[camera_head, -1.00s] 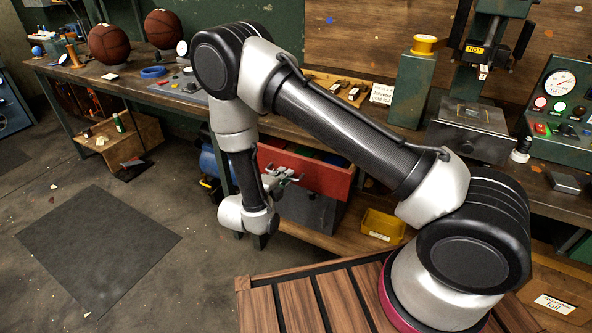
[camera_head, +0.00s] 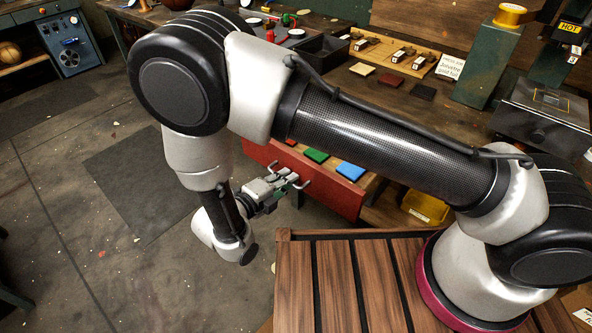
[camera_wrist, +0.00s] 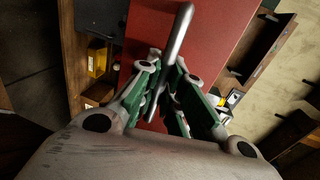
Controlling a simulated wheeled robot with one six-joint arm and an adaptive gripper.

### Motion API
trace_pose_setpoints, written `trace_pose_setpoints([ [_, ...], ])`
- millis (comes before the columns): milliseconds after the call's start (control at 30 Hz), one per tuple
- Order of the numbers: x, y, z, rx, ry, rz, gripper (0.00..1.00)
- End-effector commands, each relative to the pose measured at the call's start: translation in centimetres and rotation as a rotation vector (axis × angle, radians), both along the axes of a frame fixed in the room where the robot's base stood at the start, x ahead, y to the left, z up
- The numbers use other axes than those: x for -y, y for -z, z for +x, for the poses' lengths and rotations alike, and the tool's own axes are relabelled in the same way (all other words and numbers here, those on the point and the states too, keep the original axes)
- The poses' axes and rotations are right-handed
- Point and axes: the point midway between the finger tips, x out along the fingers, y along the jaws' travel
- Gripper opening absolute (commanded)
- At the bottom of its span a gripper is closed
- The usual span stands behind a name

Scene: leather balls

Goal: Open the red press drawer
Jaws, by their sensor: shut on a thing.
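The red press drawer (camera_head: 335,192) juts out from under the workbench in the head view, its inside visible from above. Flat coloured pieces lie in it: a green one (camera_head: 316,155), a blue one (camera_head: 350,171) and a partly hidden red one. My gripper (camera_head: 290,181) is at the drawer front, shut on its metal bar handle. In the wrist view the red front (camera_wrist: 218,32) fills the middle, and the grey handle (camera_wrist: 178,38) passes between my gripper's green-sided fingers (camera_wrist: 166,80). My arm hides part of the drawer and bench.
The workbench carries a wooden rack (camera_head: 395,52), a green post with a yellow top (camera_head: 490,60) and a press marked HOT (camera_head: 545,110). A yellow bin (camera_head: 425,207) sits below, right of the drawer. Open floor with a dark mat (camera_head: 145,180) lies left.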

Motion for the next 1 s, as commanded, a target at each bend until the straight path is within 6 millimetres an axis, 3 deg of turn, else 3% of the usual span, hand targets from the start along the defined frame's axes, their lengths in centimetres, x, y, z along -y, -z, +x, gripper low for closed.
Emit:
trace_pose_setpoints([
  [567, -0.72, 0.09, -0.82, -0.002, 0.000, 0.001, 0.00],
  [600, -0.72, 0.10, -0.83, -0.002, 0.000, 0.001, 0.17],
  [700, -0.71, 0.07, -0.81, -0.001, 0.000, 0.000, 0.31],
  [1000, -0.78, 0.01, -0.87, 0.000, 0.000, 0.000, 0.31],
])
